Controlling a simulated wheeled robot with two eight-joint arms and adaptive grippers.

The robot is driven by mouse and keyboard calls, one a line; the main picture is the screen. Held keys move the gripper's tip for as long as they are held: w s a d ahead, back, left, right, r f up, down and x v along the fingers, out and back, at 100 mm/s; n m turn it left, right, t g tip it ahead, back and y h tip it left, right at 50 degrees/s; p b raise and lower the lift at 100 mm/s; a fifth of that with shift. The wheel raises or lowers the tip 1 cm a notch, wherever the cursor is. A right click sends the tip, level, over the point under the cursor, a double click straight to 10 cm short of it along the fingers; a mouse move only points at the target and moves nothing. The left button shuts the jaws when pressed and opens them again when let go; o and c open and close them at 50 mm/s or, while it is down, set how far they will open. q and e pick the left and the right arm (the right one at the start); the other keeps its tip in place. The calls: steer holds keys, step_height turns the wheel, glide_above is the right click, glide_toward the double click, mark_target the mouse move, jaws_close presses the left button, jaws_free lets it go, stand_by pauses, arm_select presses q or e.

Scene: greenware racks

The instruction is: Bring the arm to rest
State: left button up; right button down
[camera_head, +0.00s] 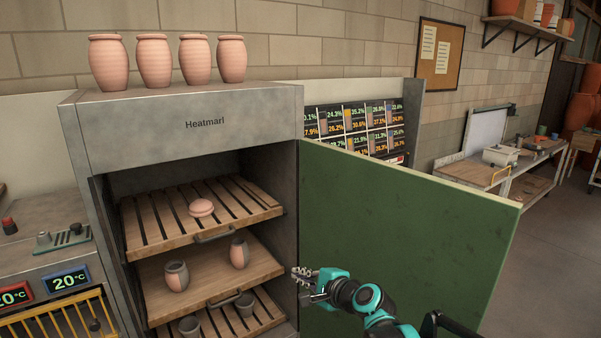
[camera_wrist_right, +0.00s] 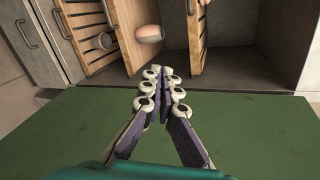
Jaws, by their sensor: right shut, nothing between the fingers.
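My right gripper (camera_head: 305,281) is in front of the open kiln cabinet (camera_head: 180,132), beside the inner face of its green door (camera_head: 400,225). Its fingers are shut and empty. In the right wrist view the gripper (camera_wrist_right: 158,90) shows with its fingertips together, pointing toward the shelves, with the green door (camera_wrist_right: 250,125) below it. The middle shelf holds two two-toned pots, one at the left (camera_head: 176,276) and one at the right (camera_head: 239,254). A pink lidded piece (camera_head: 201,207) sits on the upper slatted shelf (camera_head: 150,222). My left gripper is out of view.
Several pink vases (camera_head: 154,62) stand on top of the cabinet. The door stands open to the right, close to my right arm. A control unit (camera_head: 65,279) stands at the left. A workbench (camera_head: 500,165) is far right, with open floor before it.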

steer(key=s+d+f+n+g+h, duration=0.1)
steer(key=s+d+f+n, duration=0.3)
steer(key=s, duration=0.5)
steer(key=s+d+f+n+g+h+b, duration=0.1)
steer(key=s+d+f+n+h, duration=0.3)
steer(key=s+d, duration=0.4)
steer(key=s+d+f+n+g+h, duration=0.2)
steer(key=s+d+f+n, duration=0.4)
steer(key=s, duration=0.5)
steer(key=shift+s+n+h+b, duration=0.15)
steer(key=shift+n+h+b, duration=0.25)
steer(key=shift+n+h, duration=0.3)
